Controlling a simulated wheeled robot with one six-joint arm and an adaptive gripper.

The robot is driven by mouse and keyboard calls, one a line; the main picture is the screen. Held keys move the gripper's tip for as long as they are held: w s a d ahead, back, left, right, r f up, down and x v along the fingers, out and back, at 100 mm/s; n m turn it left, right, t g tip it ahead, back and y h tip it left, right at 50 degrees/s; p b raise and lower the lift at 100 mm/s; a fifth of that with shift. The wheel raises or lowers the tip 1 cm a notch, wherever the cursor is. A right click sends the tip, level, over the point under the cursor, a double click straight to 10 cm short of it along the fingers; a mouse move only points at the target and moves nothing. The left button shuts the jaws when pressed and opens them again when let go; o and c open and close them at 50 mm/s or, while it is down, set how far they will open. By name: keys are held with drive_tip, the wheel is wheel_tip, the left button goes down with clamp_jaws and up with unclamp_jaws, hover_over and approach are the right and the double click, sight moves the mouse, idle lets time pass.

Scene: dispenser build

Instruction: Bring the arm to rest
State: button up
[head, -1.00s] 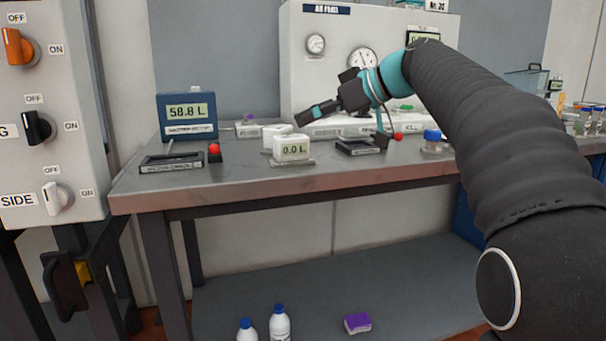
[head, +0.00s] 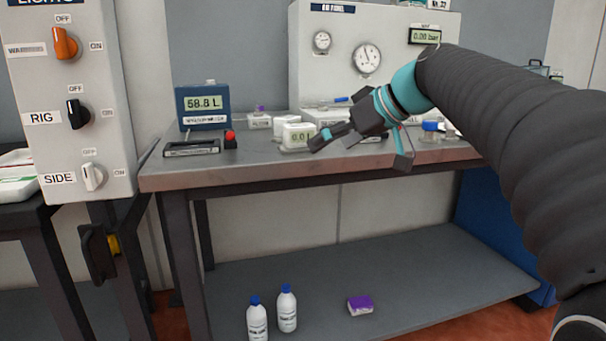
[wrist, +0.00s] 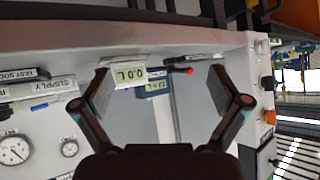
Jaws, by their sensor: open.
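My gripper (head: 359,153) is open and empty at the bench's front edge in the head view. One dark finger points left and partly covers the small white 0.0 L display (head: 296,137); the other points down. My black sleeved arm (head: 500,130) reaches in from the right. In the wrist view, the open fingers of my gripper (wrist: 158,85) stand wide apart, with the 0.0 L display (wrist: 128,76) seen between them. I cannot tell whether a finger touches the display.
The grey bench (head: 250,171) carries a blue 58.8 L display (head: 203,107), a black tray (head: 192,148) and a red knob (head: 230,137). A gauge panel (head: 345,88) stands behind. A switch panel (head: 90,135) is at left. Bottles (head: 287,310) and a purple-topped box (head: 360,305) are below.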

drive_tip(key=s+d+f+m+h, duration=0.2)
drive_tip(key=s+d+f+m, duration=0.1)
drive_tip(key=s+f, duration=0.6)
drive_tip(key=s+d+f+m+h, duration=0.2)
drive_tip(key=s+d+f+h, duration=0.1)
drive_tip(key=s+f, duration=0.5)
drive_tip(key=s+d+f+m+h, duration=0.3)
drive_tip(key=s+d+f, duration=0.1)
drive_tip(key=s+f, duration=0.5)
drive_tip(key=shift+s+f+m+g, duration=0.3)
drive_tip(key=shift+f, duration=0.1)
